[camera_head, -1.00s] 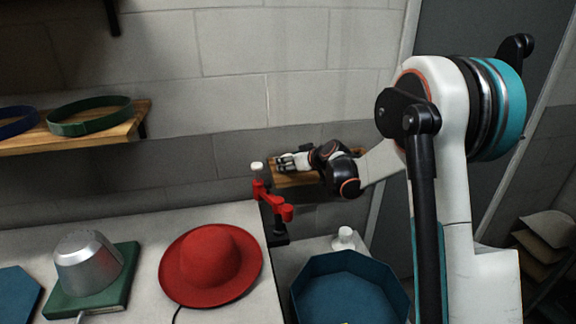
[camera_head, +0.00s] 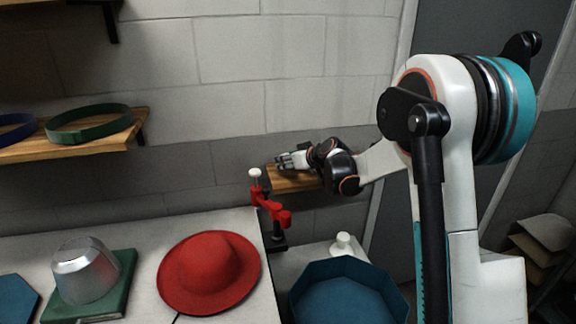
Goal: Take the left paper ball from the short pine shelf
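The short pine shelf (camera_head: 292,184) is on the grey wall, right of centre. My gripper (camera_head: 281,161) is small and far off, with its fingers pointing left just above the shelf's back part. I cannot make out a paper ball on the shelf or between the fingers. My gripper and wrist hide part of the shelf top. Whether the fingers are open or shut is too small to tell.
A red clamp-like stand (camera_head: 270,205) with a white knob is in front of the shelf's left end. A red hat (camera_head: 209,272) and a metal hat form (camera_head: 85,272) are on the worktable. A blue octagonal tub (camera_head: 348,295) and a white bottle (camera_head: 343,244) stand below right.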

